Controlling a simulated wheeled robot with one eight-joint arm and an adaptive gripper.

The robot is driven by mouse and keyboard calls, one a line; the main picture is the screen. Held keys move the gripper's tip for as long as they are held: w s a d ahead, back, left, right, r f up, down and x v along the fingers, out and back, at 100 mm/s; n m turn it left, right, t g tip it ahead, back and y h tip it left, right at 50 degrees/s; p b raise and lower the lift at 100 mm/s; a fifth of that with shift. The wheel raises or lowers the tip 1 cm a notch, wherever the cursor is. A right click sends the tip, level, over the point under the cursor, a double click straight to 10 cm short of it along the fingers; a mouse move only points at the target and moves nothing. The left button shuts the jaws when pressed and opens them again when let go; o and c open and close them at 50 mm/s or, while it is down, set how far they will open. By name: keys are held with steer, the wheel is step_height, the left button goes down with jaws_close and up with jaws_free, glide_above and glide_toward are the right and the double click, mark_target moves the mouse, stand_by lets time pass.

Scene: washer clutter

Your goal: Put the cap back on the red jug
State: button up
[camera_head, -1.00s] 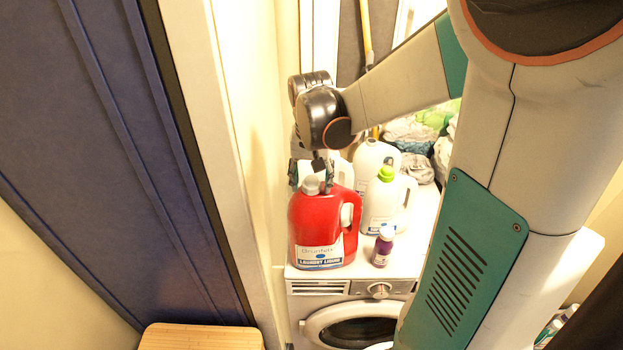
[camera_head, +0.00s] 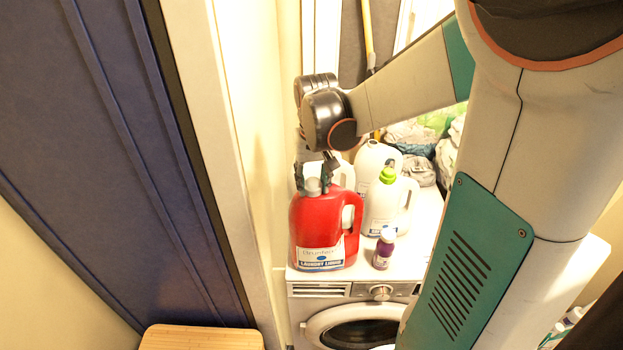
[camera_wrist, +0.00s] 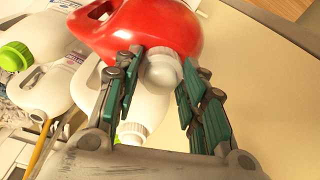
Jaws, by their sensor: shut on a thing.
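The red jug (camera_head: 318,232) stands upright on top of the washer at its front left, with its label facing me. A grey cap (camera_wrist: 163,72) is at the jug's mouth; it also shows in the head view (camera_head: 313,187). My gripper (camera_head: 316,181) is over the jug's top with its fingers on both sides of the cap, shut on it. In the wrist view my gripper (camera_wrist: 160,85) has one green-padded finger left of the cap and one right. The seat between cap and neck is hidden, so I cannot tell whether it is fully down.
A white jug with a green cap (camera_head: 387,175) stands right of the red jug, with another white jug (camera_head: 372,158) behind. A small purple bottle (camera_head: 383,250) stands at the front of the washer (camera_head: 340,290). Bags lie at the back. A wall is close on the left.

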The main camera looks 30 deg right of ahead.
steer(key=shift+m, duration=2.3)
steer(key=o, duration=1.5)
steer(key=shift+o, duration=0.2)
steer(key=shift+r+p, duration=2.35)
steer(key=shift+r, duration=1.15)
steer(key=shift+a+h+b, duration=0.1)
steer(key=shift+h+b, duration=0.2)
steer(key=shift+b, duration=0.05)
